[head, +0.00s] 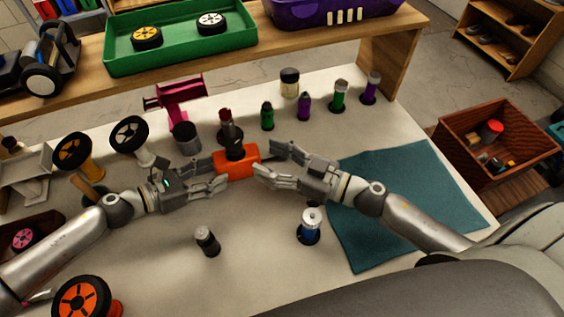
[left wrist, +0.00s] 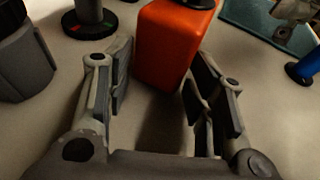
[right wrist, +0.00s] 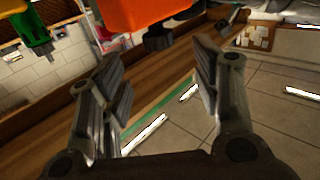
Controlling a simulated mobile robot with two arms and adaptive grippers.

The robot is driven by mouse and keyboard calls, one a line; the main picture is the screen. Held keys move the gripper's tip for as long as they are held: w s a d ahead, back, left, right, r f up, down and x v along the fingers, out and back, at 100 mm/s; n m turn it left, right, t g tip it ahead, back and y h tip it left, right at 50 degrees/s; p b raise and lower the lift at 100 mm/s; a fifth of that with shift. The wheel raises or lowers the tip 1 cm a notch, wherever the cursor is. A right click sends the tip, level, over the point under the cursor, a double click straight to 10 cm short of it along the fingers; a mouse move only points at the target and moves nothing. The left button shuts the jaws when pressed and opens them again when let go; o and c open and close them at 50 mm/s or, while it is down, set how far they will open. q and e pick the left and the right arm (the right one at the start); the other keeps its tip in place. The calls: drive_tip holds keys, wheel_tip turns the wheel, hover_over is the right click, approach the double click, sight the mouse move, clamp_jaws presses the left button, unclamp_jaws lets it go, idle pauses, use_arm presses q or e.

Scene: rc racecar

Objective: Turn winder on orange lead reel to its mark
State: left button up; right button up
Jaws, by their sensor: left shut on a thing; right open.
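The orange lead reel (head: 237,164) is a block-shaped orange body standing between my two grippers. A black part (head: 235,151), perhaps its winder, sits on top. My left gripper (head: 216,172) is shut on the reel from the left; its fingers lie on either side of the orange body (left wrist: 165,48) in the left wrist view. My right gripper (head: 266,160) is open and empty at the reel's right side. In the right wrist view, the orange body (right wrist: 145,12) is above the open fingers, with a dark knob (right wrist: 158,40) on it. I cannot make out a mark.
Several bottles stand behind the reel, including a green one (head: 267,116) and a purple one (head: 304,106). A blue spool (head: 310,226) and a dark cylinder (head: 207,241) stand in front. A teal mat (head: 400,200) lies at the right. The table's front middle is mostly clear.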

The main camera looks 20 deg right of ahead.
drive_tip(key=shift+v, duration=1.2)
drive_tip(key=n+g+y, duration=0.4)
drive_tip(key=n+g, duration=0.1)
drive_tip(key=g, duration=0.1)
approach(234, 145)
drive_tip(key=shift+d+f, duration=0.4)
drive_tip(key=shift+f, duration=0.2)
drive_tip(key=w+a, duration=0.1)
drive_tip(key=a, duration=0.2)
drive_tip(key=w+a+g, duration=0.1)
drive_tip(key=a, duration=0.2)
drive_tip(key=w+a+n+g, duration=0.1)
drive_tip(key=w+a, duration=0.1)
drive_tip(key=a, duration=0.2)
drive_tip(key=shift+a+r+y, duration=0.1)
drive_tip(key=shift+r+y, duration=0.2)
drive_tip(key=c, duration=1.1)
